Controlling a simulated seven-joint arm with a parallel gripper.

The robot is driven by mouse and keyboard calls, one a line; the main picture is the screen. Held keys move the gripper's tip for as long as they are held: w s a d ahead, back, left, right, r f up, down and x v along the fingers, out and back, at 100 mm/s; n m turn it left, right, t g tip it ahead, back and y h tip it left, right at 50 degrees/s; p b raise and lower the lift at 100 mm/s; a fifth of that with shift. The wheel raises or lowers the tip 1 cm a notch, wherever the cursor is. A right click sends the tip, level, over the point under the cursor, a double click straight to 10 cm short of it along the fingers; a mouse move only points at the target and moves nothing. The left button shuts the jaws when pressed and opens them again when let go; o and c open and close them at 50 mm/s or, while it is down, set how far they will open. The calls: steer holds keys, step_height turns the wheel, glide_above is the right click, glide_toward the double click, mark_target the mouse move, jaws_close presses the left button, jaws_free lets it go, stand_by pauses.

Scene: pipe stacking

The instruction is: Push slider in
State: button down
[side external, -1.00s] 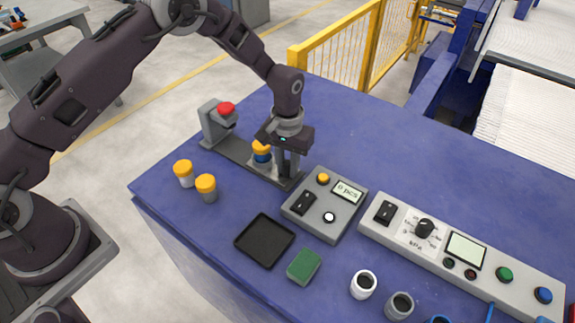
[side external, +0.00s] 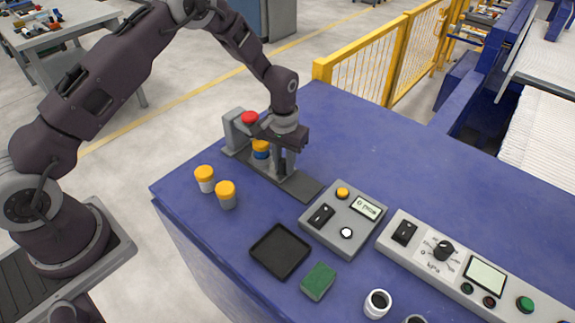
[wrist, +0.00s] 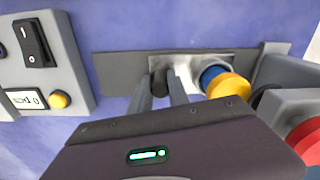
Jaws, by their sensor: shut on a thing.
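The slider (wrist: 218,62) is a light metal plate on a long dark rail (side external: 306,186); the rail also shows in the wrist view (wrist: 120,72). A blue pipe piece with an orange cap (side external: 260,147) stands on the slider, and shows in the wrist view (wrist: 226,84). My gripper (side external: 283,168) is low over the rail. In the wrist view my gripper (wrist: 160,80) is shut on the slider's dark knob (wrist: 160,92), beside the capped piece. The grey press stand with a red button (side external: 249,118) is at the rail's far end, close to the piece.
Two orange-capped pipes (side external: 226,194) stand left of the rail. A grey counter box (side external: 343,218), a black tray (side external: 280,251), a green block (side external: 318,281) and a long control panel (side external: 455,265) are nearer. The blue table behind the rail is clear.

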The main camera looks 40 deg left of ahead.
steer(key=c, duration=1.3)
jaws_free()
steer(key=shift+o, duration=0.2)
step_height(320, 180, up, 7)
steer(key=shift+r, duration=0.1)
